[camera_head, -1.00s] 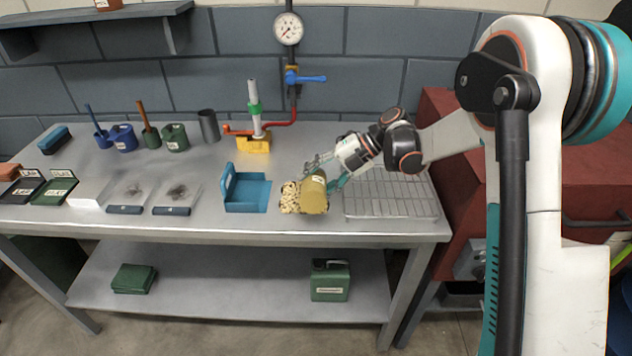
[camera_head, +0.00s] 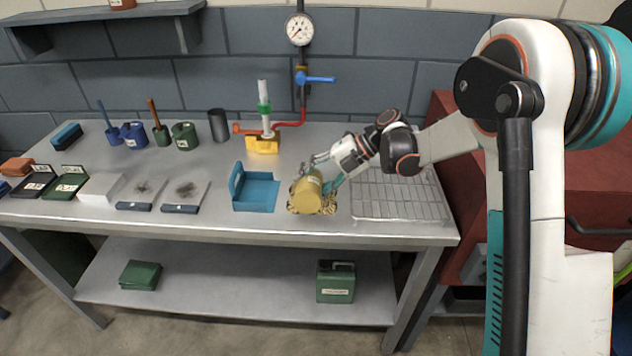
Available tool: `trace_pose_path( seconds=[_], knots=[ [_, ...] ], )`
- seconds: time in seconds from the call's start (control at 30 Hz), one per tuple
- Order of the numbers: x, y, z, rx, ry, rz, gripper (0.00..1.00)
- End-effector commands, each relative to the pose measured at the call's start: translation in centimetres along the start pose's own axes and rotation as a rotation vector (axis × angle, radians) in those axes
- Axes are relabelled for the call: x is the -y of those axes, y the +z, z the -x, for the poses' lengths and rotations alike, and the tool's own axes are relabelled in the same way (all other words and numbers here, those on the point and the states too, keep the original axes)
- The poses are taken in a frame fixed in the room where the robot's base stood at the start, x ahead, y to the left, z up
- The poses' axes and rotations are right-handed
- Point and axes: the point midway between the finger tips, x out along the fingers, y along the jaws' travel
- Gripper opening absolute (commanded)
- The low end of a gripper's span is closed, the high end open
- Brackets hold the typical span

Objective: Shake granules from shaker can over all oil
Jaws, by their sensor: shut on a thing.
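A tan-yellow shaker can (camera_head: 305,196) is held tipped over near the front edge of the metal bench. My gripper (camera_head: 324,178), with teal fingers, is shut on the can and reaches it from the upper right. A patch of pale, dark-speckled granules (camera_head: 328,204) shows around the can, mostly at its right and lower edges. The can hides the middle of this patch. No bare oil is clearly visible beside the granules; any oil beneath the can or granules is hidden.
A blue open tray (camera_head: 256,195) stands just left of the can. A wire rack (camera_head: 400,196) lies to the right. Two pale plates with dark smudges (camera_head: 143,191) (camera_head: 186,192) lie farther left. A yellow-based valve stand (camera_head: 263,143) is behind.

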Motion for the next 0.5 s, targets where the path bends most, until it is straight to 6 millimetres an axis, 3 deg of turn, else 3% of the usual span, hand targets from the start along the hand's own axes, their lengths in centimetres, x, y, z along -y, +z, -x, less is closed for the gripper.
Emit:
trace_pose_path(
  seconds=[0.5],
  knots=[
    [-1.2, 0.0, -1.5, 0.000, 0.001, 0.001, 0.17]
  ],
)
